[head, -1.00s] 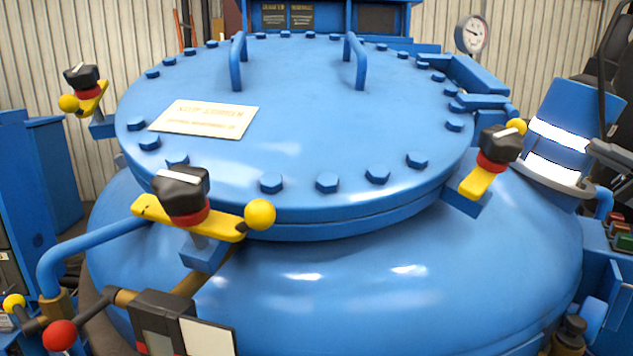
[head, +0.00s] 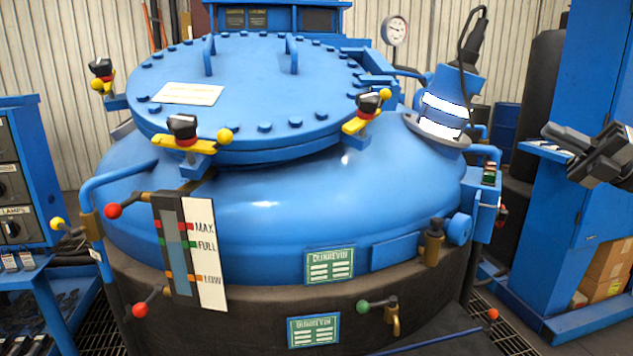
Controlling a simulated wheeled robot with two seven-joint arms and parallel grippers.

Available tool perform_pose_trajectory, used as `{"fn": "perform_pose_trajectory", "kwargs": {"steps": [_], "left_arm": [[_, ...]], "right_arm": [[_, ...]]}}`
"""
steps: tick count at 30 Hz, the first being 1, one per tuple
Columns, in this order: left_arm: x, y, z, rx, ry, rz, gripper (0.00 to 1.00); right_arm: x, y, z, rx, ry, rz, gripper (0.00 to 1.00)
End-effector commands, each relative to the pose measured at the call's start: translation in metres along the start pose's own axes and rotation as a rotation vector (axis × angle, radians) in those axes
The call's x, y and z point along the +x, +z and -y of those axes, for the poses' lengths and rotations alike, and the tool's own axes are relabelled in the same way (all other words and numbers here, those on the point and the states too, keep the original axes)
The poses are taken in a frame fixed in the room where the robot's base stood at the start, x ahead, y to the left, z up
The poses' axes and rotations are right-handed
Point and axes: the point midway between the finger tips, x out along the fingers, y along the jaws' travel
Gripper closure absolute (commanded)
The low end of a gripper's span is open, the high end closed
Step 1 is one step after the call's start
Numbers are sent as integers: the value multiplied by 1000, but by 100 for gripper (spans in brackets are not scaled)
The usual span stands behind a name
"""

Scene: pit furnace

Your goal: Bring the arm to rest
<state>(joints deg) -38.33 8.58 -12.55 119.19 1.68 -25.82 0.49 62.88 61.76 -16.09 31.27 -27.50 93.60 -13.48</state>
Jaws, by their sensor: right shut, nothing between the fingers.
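My right gripper (head: 562,146) is dark and comes in at the right edge of the head view. It is shut with nothing held, and shows in front of a blue cabinet (head: 595,60). It is apart from the blue furnace vessel (head: 270,210) and to the right of its lid (head: 240,75). My left gripper is not in view.
Lid clamps with black knobs (head: 182,122) stick out around the lid. A blue motor housing (head: 445,95) with a cable stands right of it. A level gauge (head: 172,245) and a green-handled valve (head: 378,304) are in front. A control panel (head: 15,185) stands left.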

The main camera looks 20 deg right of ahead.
Motion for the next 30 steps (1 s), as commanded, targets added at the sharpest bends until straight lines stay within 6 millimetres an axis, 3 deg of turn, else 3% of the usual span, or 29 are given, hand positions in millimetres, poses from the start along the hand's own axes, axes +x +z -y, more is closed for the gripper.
{"fn": "perform_pose_trajectory", "kwargs": {"steps": [11, 17, 20, 23, 27, 30], "left_arm": [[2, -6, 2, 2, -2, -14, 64], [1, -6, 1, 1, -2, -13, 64], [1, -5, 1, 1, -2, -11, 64], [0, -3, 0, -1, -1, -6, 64], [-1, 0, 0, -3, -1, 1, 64], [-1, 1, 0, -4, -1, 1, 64]], "right_arm": [[52, -26, 80, 162, -18, 45, 100], [83, -63, 142, 309, -30, 103, 100], [100, -98, 184, 426, -39, 154, 100], [116, -151, 234, 592, -54, 237, 100], [122, -240, 291, 862, -95, 403, 100], [116, -311, 319, 1070, -142, 546, 100]]}}
